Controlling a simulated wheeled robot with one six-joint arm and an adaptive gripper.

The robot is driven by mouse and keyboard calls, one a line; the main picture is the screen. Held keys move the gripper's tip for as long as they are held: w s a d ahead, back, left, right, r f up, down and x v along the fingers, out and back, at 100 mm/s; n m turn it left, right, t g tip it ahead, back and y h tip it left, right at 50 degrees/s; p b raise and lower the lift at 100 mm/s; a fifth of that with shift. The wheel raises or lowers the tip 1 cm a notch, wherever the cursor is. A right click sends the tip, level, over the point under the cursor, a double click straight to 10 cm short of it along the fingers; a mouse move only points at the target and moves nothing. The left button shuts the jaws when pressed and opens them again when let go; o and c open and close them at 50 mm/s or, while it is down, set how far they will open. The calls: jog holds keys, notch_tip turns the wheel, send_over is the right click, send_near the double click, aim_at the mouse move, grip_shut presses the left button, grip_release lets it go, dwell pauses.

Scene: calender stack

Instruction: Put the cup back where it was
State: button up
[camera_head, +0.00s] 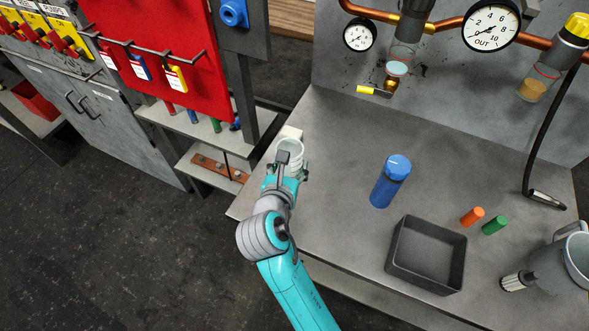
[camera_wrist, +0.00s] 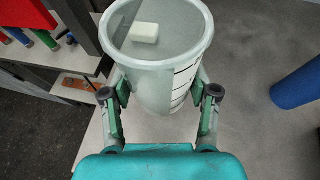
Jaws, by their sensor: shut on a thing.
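A pale, see-through cup (camera_head: 290,154) with dark graduation marks is between the fingers of my gripper (camera_head: 288,172), near the left corner of the grey bench. In the wrist view the cup (camera_wrist: 165,85) is upright, its open rim towards the camera, and both finger pads of my gripper (camera_wrist: 160,93) press on its sides. A small white block (camera_wrist: 144,32) shows within the cup's rim; the head view shows a pale block (camera_head: 291,132) just behind the cup. I cannot tell how high the cup's base is above the bench.
On the grey bench (camera_head: 330,130) stand a blue bottle (camera_head: 390,182), a dark open tray (camera_head: 427,255), orange (camera_head: 472,217) and green (camera_head: 495,225) pieces, and a grey jug (camera_head: 572,262) at right. Pipes and gauges (camera_head: 491,25) line the back. Bench between cup and bottle is clear.

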jog(key=shift+w+a+f, duration=0.15)
jog(key=shift+w, duration=0.05)
jog(key=shift+f, duration=4.75)
jog(key=shift+f, duration=0.15)
jog(key=o, duration=1.4)
jog(key=v, duration=1.2)
jog(key=shift+r, duration=0.2)
